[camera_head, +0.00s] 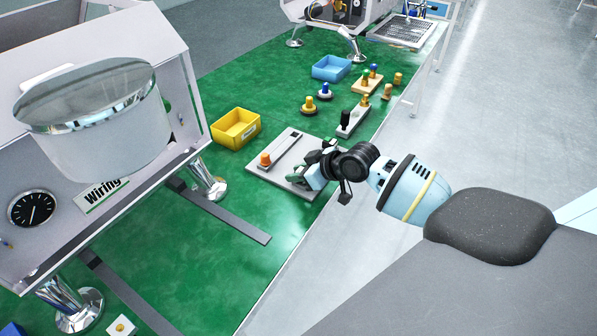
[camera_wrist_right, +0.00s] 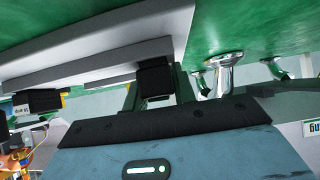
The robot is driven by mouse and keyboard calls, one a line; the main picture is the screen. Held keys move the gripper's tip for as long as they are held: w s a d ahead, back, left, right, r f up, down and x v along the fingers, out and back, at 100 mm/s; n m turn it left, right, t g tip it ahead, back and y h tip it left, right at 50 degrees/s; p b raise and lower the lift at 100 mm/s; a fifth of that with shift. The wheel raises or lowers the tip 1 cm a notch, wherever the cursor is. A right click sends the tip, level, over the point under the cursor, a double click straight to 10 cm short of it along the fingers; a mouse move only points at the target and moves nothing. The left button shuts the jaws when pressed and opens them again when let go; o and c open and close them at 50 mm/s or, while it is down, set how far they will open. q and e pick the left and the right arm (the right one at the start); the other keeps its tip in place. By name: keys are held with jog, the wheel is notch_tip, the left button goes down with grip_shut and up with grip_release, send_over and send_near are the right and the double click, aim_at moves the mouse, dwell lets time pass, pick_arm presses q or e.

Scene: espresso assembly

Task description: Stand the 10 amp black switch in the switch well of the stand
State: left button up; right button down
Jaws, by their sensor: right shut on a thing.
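My right gripper (camera_head: 311,172) is low over the near right part of a flat grey plate, which I take for the stand (camera_head: 258,173). In the right wrist view the gripper (camera_wrist_right: 156,88) is shut on a black block, which I take for the black switch (camera_wrist_right: 155,77). No rating shows on it. In the head view the gripper hides the switch. The grey plate fills the upper left of the wrist view, near the switch; I cannot tell whether they touch. The switch well cannot be made out. My left gripper is in neither view.
A grey block with a black piece (camera_head: 345,119) lies further back. A machine with a "Wiring" label (camera_head: 102,193) stands left.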

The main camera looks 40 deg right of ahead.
jog(key=shift+s+f, duration=0.1)
jog(key=shift+f, duration=0.3)
dwell(0.8)
jog(key=c, duration=1.1)
grip_release()
jog(key=shift+f, duration=0.1)
jog(key=shift+o, duration=0.2)
jog(key=shift+a, duration=0.1)
jog(key=shift+s, duration=0.1)
jog(key=shift+s+d+r+p, duration=0.15)
jog(key=shift+d+r+p, duration=0.1)
jog(key=shift+p, duration=0.25)
jog(key=shift+p+v, duration=0.5)
jog(key=shift+v, duration=0.6)
jog(key=shift+s+d+r+p, duration=0.15)
jog(key=shift+s+r+p, duration=0.2)
jog(key=shift+r+p, duration=0.25)
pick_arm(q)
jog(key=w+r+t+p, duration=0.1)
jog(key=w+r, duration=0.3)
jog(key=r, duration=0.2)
pick_arm(e)
jog(key=shift+v, duration=0.95)
